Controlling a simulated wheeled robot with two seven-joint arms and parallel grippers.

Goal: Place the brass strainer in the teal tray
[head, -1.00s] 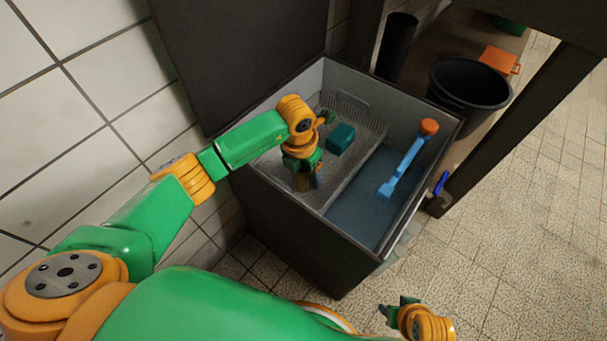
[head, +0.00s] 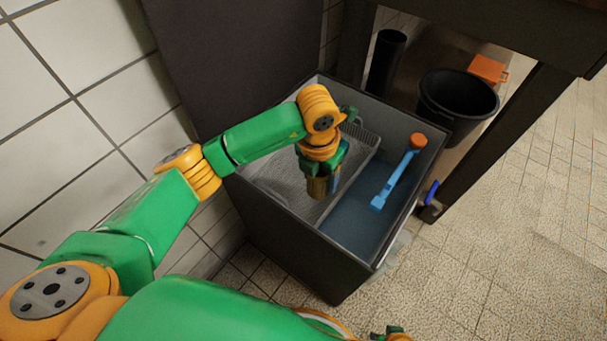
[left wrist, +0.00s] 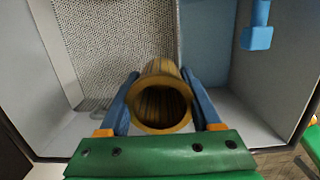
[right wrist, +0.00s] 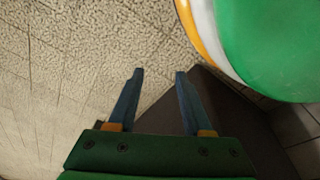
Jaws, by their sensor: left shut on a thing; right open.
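The brass strainer, a hollow ribbed cylinder (head: 316,189), is held in my left gripper (head: 323,180), over the open grey chest. In the left wrist view its round open end (left wrist: 163,126) faces the camera, with a blue finger of the left gripper (left wrist: 163,92) pressed on each side. My right gripper (right wrist: 158,73) is open and empty above pale floor tiles, beside a dark surface. No teal tray can be made out in the current views.
The chest (head: 310,262) has a wire basket (head: 280,178) on its left and a blue floor on its right, where a blue tool with an orange end (head: 397,178) lies. A black bucket (head: 458,104), a black cylinder (head: 385,62) and an orange object (head: 488,70) stand behind.

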